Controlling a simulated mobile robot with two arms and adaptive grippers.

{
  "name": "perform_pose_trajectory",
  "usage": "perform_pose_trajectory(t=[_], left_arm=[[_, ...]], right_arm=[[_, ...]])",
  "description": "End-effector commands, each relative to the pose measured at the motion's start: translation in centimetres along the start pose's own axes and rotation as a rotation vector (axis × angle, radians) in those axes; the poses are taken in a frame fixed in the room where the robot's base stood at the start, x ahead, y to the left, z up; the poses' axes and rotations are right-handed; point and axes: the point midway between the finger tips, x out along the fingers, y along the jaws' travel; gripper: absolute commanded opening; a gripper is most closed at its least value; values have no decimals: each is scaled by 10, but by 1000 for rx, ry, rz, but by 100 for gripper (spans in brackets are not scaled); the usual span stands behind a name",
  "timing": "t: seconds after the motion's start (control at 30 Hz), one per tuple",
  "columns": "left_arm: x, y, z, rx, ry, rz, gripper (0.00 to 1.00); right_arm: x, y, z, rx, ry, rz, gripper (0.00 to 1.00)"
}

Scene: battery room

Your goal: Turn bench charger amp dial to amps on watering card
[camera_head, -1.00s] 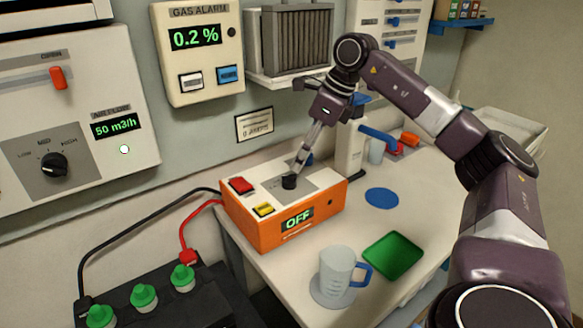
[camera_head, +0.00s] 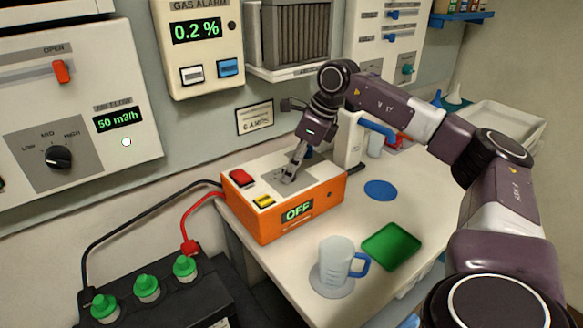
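The bench charger (camera_head: 290,213) is an orange box with a pale top on the white bench. Its display (camera_head: 297,212) reads OFF. My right gripper (camera_head: 289,176) reaches down onto the charger's top, its fingers at the place of the black amp dial. The fingers cover most or all of the dial, so its pointer is hidden and I cannot tell whether they are closed on it. A small framed card (camera_head: 255,118) on the wall behind carries a line that seems to read 6 AMPS; the print is blurred. My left gripper is not in view.
A red switch (camera_head: 241,177) and a yellow button (camera_head: 263,201) sit on the charger's left side. A measuring jug (camera_head: 336,258), a green tray (camera_head: 391,247) and a blue disc (camera_head: 381,190) are on the bench. A black battery (camera_head: 170,308) with green caps stands at front left.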

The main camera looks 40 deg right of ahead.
Motion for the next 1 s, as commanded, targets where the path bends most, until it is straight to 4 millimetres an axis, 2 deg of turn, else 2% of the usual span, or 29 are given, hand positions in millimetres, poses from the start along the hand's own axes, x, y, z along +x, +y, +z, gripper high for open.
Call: perform_pose_trajectory(t=[0.03,0.17,0.57,1.0], left_arm=[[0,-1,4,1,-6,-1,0],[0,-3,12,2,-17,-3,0],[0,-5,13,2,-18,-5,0],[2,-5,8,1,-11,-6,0]], right_arm=[[0,-1,0,1,-1,-2,17],[-1,-1,0,1,-1,-2,3],[-1,0,0,72,-2,-33,2],[-1,2,2,405,-5,-172,2]])
